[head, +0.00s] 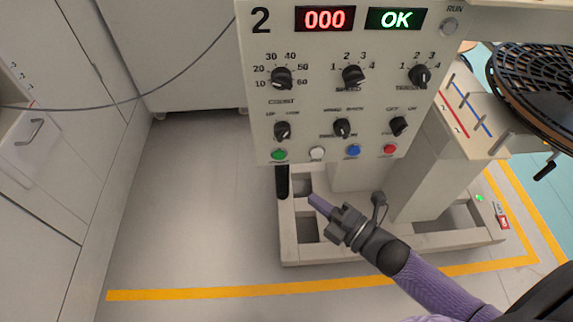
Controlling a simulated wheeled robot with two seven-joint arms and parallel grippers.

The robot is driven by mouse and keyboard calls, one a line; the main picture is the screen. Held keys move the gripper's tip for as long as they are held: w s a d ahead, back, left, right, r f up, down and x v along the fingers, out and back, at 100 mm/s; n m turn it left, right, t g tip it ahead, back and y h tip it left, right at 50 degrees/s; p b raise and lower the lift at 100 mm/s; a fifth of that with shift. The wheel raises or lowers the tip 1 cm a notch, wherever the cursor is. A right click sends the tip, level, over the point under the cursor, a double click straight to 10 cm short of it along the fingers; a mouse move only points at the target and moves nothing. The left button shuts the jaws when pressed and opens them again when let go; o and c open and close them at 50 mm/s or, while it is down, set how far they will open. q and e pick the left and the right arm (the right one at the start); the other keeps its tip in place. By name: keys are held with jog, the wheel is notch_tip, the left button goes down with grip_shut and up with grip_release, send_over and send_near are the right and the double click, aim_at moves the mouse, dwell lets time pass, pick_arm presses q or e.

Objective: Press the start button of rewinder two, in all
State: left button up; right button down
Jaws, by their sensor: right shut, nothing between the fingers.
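The control panel of rewinder two (300,115) faces me at the top centre, marked 2. Its displays read a red 000 (324,18) and a green OK (395,19). Along its bottom edge sit a green button (279,155), a white button (317,153), a blue button (353,151) and a red button (390,149). Their labels are too small to read. My right gripper (318,203) is shut and empty, below the panel and apart from the buttons, pointing up and left. My left gripper is not in view.
Black knobs (353,76) fill the panel above the buttons. A black reel (540,85) stands at the right. A cable (180,78) crosses the upper left. White cabinets (45,150) line the left. The grey floor (195,210) left of the machine is clear.

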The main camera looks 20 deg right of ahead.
jog(key=b, duration=0.2)
send_near(274, 158)
jog(key=w+a, duration=0.2)
jog(key=a, duration=0.2)
jog(key=w+b, duration=0.1)
jog(key=w+d, duration=0.1)
jog(key=w, duration=0.1)
jog(key=shift+w+b, duration=0.25)
jog(key=shift+b, duration=0.1)
jog(key=shift+r, duration=0.1)
